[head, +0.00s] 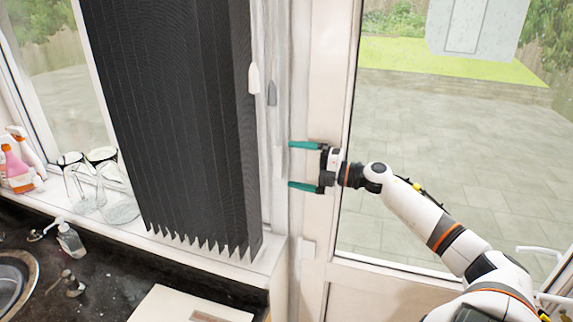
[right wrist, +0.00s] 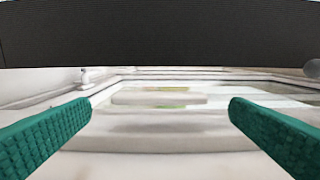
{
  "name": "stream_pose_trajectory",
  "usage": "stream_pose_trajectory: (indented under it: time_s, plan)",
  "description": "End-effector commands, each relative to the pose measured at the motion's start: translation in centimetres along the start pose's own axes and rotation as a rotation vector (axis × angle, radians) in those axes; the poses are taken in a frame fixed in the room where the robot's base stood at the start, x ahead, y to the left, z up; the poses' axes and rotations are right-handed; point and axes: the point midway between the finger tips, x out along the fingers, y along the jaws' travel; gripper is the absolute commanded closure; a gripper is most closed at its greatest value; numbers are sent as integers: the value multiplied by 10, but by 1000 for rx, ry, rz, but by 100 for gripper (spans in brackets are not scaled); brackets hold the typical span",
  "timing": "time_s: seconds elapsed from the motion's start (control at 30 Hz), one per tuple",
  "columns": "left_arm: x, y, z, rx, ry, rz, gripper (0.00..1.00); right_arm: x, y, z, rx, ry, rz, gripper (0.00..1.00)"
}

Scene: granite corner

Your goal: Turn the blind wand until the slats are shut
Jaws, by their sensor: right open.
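The dark blind (head: 180,110) hangs at the window in long, narrow upright folds with a zigzag lower edge. It also spans the top of the right wrist view (right wrist: 160,35). A white pull (head: 254,78) and a grey pull (head: 271,93) hang beside its right edge; I cannot tell whether either belongs to the wand. No full wand shows clearly. My right gripper (head: 290,165) is open, its teal fingers pointing left, right of the blind and below the pulls. Its spread fingers also show in the right wrist view (right wrist: 160,108), with nothing held between them. My left gripper is out of view.
A glazed door (head: 420,150) stands behind my right arm. The sill (head: 180,245) holds glass jars (head: 118,190) and spray bottles (head: 18,165) at the left. Below it is a dark counter (head: 110,270) with a soap dispenser (head: 70,240), a sink (head: 15,275) and a pale board (head: 180,305).

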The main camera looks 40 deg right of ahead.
Motion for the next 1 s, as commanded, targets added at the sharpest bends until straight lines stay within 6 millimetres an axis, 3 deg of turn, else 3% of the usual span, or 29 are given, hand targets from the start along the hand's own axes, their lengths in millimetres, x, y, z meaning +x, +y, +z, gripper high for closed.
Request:
stream_pose_trajectory:
  time_s: [0.3,0.67,0.9,1.0]
  plan:
    - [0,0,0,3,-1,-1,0,30,0,0,-1,1,-1,0]
    - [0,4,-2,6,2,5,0,34,0,0,0,1,1,0]
    - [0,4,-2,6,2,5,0,34,0,0,0,1,1,36]
    - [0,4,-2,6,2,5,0,34,1,0,0,2,1,36]
